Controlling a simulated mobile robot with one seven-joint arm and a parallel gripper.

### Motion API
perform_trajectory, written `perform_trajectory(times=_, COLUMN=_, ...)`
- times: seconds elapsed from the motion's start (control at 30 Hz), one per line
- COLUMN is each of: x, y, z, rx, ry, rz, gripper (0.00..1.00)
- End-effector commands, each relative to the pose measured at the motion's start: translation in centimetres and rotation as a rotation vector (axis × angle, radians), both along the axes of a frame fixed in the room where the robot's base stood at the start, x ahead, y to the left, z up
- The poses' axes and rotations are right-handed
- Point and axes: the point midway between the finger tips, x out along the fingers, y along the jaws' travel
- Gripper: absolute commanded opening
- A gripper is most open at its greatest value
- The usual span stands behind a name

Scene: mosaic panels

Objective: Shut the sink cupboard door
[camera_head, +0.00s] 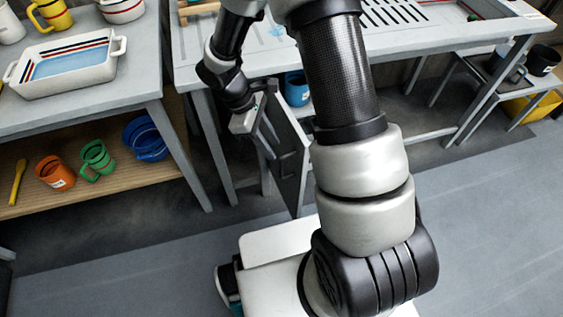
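The sink cupboard door (291,165) is a dark grey panel below the sink unit (189,62). It stands open, jutting out from under the worktop toward me, with a small dark handle on its face. My gripper (264,131) is at the door's upper left, close against it. I cannot tell whether it touches the door. Its fingers are small, dark and partly merged with the door, so their opening does not show. My arm hides part of the sink unit and the area right of the door.
A blue container (297,90) sits behind the door, under the sink. The floor in front is clear.

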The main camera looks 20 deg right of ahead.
Motion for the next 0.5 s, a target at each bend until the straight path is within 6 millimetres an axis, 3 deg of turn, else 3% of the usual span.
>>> perform_trajectory(times=0.03, x=-0.3, y=-0.5, z=-1.4, rx=-0.002, ry=0.005, rz=-0.002, gripper=0.30)
perform_trajectory(times=0.2, x=-1.0, y=-1.6, z=-4.6, rx=-0.001, ry=0.004, rz=0.000, gripper=0.30)
perform_trajectory(times=0.5, x=-1.5, y=-2.8, z=-7.6, rx=0.000, ry=0.000, rz=0.000, gripper=0.30)
